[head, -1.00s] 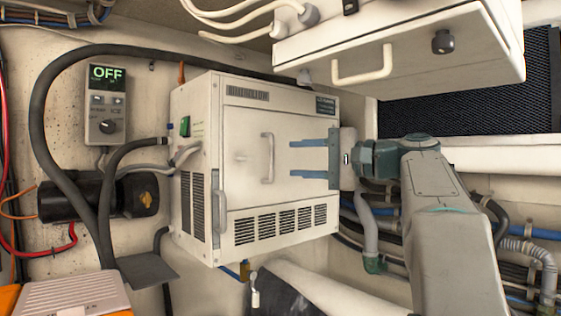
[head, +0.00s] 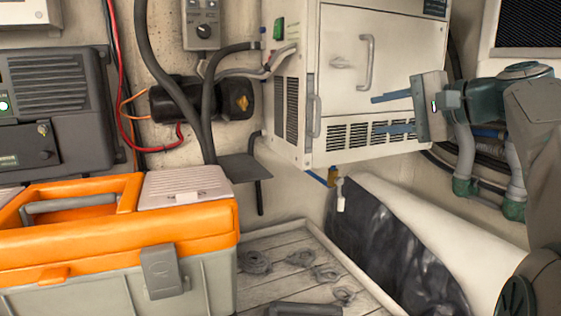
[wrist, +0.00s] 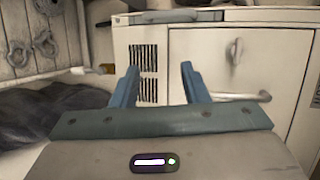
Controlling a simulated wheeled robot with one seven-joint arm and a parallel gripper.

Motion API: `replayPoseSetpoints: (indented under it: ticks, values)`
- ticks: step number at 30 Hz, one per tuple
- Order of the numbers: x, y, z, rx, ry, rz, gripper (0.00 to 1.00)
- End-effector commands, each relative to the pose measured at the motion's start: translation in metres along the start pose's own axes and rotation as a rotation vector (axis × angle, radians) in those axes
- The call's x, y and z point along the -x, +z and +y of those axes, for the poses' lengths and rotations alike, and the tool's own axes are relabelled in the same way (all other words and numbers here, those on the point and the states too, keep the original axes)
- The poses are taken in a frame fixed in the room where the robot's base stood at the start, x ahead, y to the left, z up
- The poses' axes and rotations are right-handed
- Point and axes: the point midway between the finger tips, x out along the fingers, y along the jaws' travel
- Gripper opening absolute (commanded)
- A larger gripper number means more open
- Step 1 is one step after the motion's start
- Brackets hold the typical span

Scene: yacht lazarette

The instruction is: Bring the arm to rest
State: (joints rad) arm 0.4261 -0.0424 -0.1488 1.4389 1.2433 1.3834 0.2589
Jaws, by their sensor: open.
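My gripper (head: 392,112) is open and empty, its two blue fingers pointing left in the head view. It is in front of the lower right part of a white box-shaped unit (head: 340,75) with a closed door and a vertical handle (head: 367,62). In the wrist view the two fingers (wrist: 158,88) stand apart with nothing between them. The unit's door and handle (wrist: 240,97) show beyond them. I cannot tell how close the fingers are to the unit's front.
An orange and grey toolbox (head: 120,245) stands at the lower left. A wooden grate (head: 295,250) lies low in the middle, beside a black sheet (head: 400,240). A black pump (head: 200,100), hoses and a dark grey box (head: 60,110) line the wall. Pipes run behind my arm.

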Motion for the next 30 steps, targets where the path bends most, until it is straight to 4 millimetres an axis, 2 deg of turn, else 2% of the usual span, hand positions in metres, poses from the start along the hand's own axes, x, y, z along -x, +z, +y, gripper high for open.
replayPoseSetpoints:
  ticks: [3,8,13,18,21,24,30]
  values:
    - [-0.025,0.031,0.053,0.025,0.186,-0.008,0.41]
    - [-0.041,0.075,0.135,0.128,0.451,-0.038,0.41]
    - [-0.036,0.123,0.222,0.319,0.721,-0.104,0.41]
    - [-0.014,0.161,0.296,0.566,0.945,-0.197,0.41]
    - [-0.001,0.174,0.326,0.695,1.032,-0.246,0.41]
    - [0.008,0.181,0.345,0.788,1.086,-0.281,0.41]
    - [0.015,0.184,0.358,0.849,1.119,-0.306,0.41]
